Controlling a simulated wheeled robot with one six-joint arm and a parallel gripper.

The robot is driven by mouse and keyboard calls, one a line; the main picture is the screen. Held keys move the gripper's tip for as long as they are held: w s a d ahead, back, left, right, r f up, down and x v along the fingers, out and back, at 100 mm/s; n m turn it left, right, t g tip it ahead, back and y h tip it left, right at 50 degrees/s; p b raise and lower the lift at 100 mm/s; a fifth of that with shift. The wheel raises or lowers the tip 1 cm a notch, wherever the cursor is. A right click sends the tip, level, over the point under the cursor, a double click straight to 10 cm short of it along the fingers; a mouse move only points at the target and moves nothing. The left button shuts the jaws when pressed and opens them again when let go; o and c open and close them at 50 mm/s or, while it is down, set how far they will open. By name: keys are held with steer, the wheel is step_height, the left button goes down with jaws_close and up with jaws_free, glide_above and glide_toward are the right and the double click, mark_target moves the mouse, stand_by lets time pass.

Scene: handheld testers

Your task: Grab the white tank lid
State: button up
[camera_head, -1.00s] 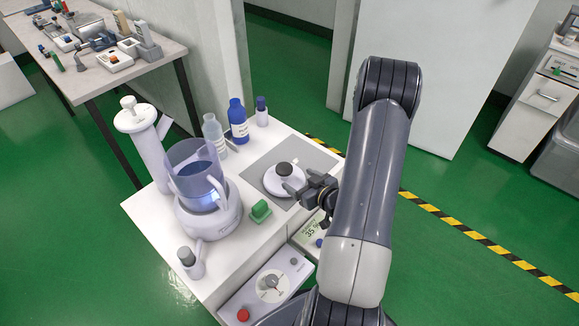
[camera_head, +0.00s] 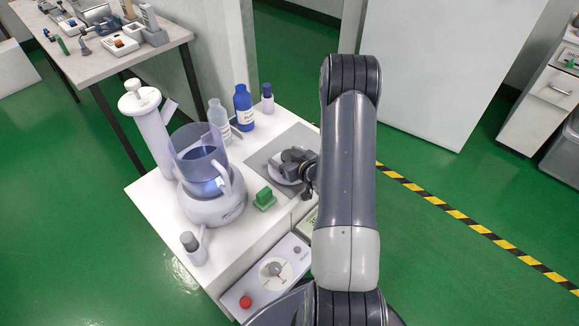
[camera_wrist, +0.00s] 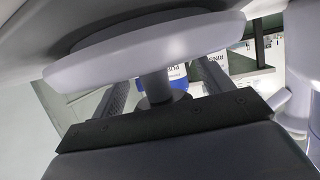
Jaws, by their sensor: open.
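The white tank lid (camera_head: 280,177) is a round disc with a short dark knob, over the grey mat on the white bench; my gripper partly covers it. In the wrist view the lid (camera_wrist: 140,52) shows as a broad pale disc with its stem (camera_wrist: 155,86) between my two fingers. My gripper (camera_head: 294,163) is open around the knob, with gaps on both sides of the stem. The clear tank (camera_head: 200,165) on its white base stands to the left, open at the top, with blue liquid inside.
A green block (camera_head: 265,200) sits just left of the mat. A blue bottle (camera_head: 243,108), a pale bottle (camera_head: 219,120) and a small dark-capped bottle (camera_head: 267,98) stand behind. A control box with a red button (camera_head: 245,302) is in front.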

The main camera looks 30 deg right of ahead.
steer(key=shift+c, duration=0.5)
steer(key=c, duration=1)
steer(key=shift+o, duration=0.2)
